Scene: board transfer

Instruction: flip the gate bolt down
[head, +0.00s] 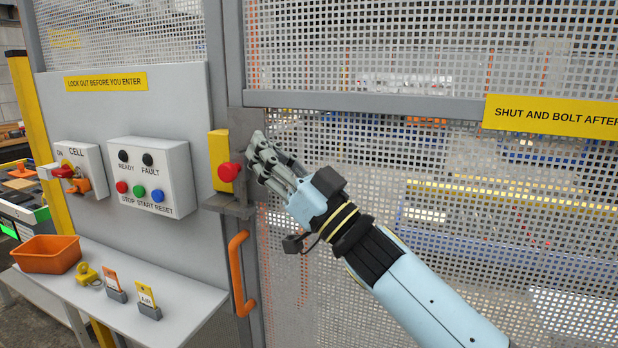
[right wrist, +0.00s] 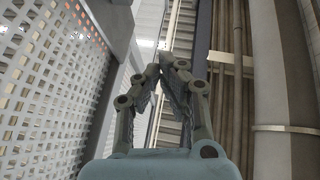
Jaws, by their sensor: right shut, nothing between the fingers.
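The gate bolt shows in the head view as a yellow housing (head: 218,150) with a red knob (head: 229,172), set on a grey bracket (head: 230,207) at the gate's edge. My right gripper (head: 259,147) is just right of the bolt, its fingertips at about the height of the housing's top. It is shut and empty. Whether the fingers touch the bolt's bracket I cannot tell. In the right wrist view the fingers (right wrist: 167,66) meet at their tips with nothing between them, and the bolt does not show there. My left gripper is not in view.
The perforated mesh gate (head: 330,250) fills the right side. An orange handle (head: 239,272) stands below the bolt. Left are a button box (head: 150,175), a red cell switch (head: 68,171) and a shelf (head: 180,300) with an orange bin (head: 47,258), a yellow padlock (head: 87,274) and tags.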

